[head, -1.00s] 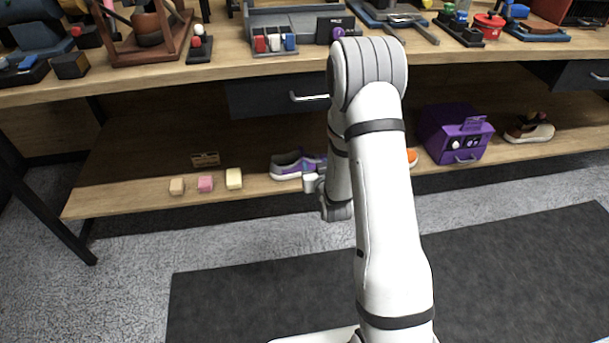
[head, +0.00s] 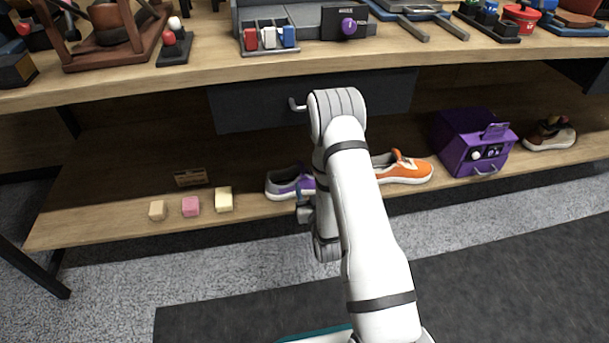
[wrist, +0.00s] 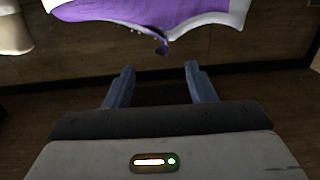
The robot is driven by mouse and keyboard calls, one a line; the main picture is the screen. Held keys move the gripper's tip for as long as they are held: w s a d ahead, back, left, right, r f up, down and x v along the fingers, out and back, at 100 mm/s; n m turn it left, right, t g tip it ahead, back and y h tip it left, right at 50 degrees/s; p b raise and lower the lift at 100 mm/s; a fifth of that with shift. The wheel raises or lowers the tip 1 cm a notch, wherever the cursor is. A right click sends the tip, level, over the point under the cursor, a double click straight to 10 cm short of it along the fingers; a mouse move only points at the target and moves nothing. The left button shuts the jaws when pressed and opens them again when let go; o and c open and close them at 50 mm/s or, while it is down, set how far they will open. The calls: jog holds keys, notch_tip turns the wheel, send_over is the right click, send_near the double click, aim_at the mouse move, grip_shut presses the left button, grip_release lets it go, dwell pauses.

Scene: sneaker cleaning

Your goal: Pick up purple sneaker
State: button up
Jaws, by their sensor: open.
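The purple sneaker (head: 284,182) rests on the lower wooden shelf, left of my arm in the head view. It is purple and grey with a white sole, and my arm hides its right part. In the wrist view the purple sneaker (wrist: 150,18) fills the top, cut off by the frame edge. My gripper (wrist: 152,72) is open and empty, with its two blue-grey fingers pointing at the sneaker and a small visible gap before it. In the head view my gripper (head: 304,200) is small, beside the sneaker and partly hidden.
An orange sneaker (head: 404,169) sits right of my arm, then a purple box (head: 470,145) and a brown shoe (head: 550,134). Several small blocks, including a pink one (head: 190,206), lie left. The upper tabletop (head: 190,75) and a dark drawer (head: 250,105) overhang the shelf.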

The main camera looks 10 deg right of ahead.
aim_at(301, 164)
jog(key=w+b, duration=0.2)
jog(key=w, duration=0.5)
jog(key=shift+a, duration=0.1)
jog(key=w+b, duration=0.1)
jog(key=w, duration=0.1)
jog(key=w+f+b, duration=0.1)
jog(key=w, duration=0.1)
jog(key=shift+w+a+b, duration=0.15)
jog(key=shift+b, duration=0.2)
jog(key=shift+w+r, duration=0.15)
jog(key=shift+w, duration=0.3)
grip_shut()
